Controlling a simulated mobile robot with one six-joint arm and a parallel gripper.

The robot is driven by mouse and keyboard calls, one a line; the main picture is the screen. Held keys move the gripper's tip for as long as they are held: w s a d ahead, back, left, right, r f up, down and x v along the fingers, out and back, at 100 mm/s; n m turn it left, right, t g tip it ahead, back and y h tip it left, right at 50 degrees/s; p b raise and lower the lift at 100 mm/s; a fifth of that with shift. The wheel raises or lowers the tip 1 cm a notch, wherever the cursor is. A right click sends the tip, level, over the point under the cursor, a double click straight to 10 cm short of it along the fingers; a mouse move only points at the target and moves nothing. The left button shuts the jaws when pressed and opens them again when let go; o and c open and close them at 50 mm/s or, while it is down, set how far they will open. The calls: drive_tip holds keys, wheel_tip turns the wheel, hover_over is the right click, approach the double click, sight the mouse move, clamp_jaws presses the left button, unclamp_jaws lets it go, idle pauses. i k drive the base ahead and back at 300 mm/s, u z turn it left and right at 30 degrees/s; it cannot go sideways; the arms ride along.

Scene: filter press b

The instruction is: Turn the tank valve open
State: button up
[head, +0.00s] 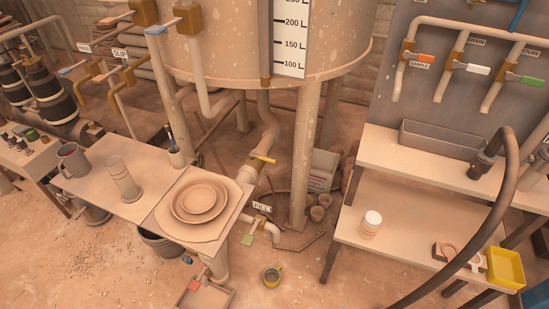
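The large beige tank (225,45) stands on legs at the upper middle, with a level scale (290,40) on its front. A pipe (268,125) runs down from its underside. A valve with a yellow lever (263,158) sits on this pipe, below the tank; the lever lies across the pipe, tilted slightly. Lower down, a branch carries a green-tipped handle (248,239) by a small label (262,207) too small to read. I cannot tell from lettering which one is the tank valve. My gripper is not in view.
A table (120,205) with plates (200,201), a mug and a jar stands left of the valve. A bench (400,245) and valve panel (450,85) stand right, with a dark hose (508,185) arching in front.

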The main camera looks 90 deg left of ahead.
sight(263, 158)
drive_tip(key=u, duration=0.3)
drive_tip(key=i, duration=0.35)
drive_tip(key=z, duration=0.25)
drive_tip(key=k, duration=0.15)
drive_tip(key=u, duration=2.65)
drive_tip(key=k, duration=0.25)
drive_tip(key=u, duration=1.55)
